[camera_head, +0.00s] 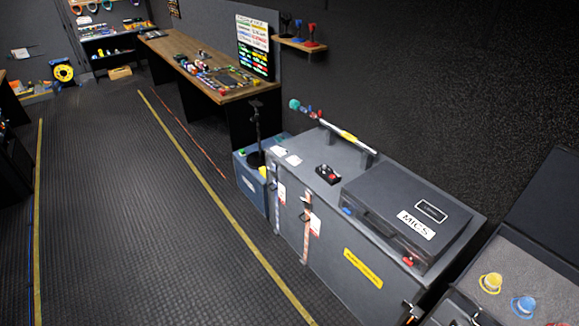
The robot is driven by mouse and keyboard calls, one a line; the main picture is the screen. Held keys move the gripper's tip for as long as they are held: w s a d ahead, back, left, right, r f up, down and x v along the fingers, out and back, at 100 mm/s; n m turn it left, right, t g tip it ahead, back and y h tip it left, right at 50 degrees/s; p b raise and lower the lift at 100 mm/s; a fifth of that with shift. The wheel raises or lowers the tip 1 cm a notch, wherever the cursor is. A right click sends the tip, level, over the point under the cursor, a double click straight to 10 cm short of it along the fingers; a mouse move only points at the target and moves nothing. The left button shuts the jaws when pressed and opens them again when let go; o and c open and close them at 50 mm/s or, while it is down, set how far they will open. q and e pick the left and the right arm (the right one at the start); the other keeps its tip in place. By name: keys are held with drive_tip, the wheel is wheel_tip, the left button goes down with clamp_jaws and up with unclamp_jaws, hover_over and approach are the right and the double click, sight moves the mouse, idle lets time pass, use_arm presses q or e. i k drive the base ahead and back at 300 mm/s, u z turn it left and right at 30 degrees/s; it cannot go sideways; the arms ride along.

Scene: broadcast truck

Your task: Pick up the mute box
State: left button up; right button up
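A small black box with red on its top (328,173), which looks like the mute box, sits on the lid of a large grey flight case (345,160). It lies left of a dark case labelled MICS (405,200), with a small gap between them. I see no label on the small box that confirms what it is. Neither of my grippers shows in the head view.
A bar with a yellow band (348,136) runs along the flight case's back edge. White cards (293,160) lie at its left end. A blue case (250,182) stands beside it. An open foam-lined case (520,275) is at lower right. The floor (120,220) at left is clear.

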sight(324, 174)
drive_tip(key=u, duration=0.6)
drive_tip(key=i, duration=2.3)
drive_tip(key=z, duration=0.55)
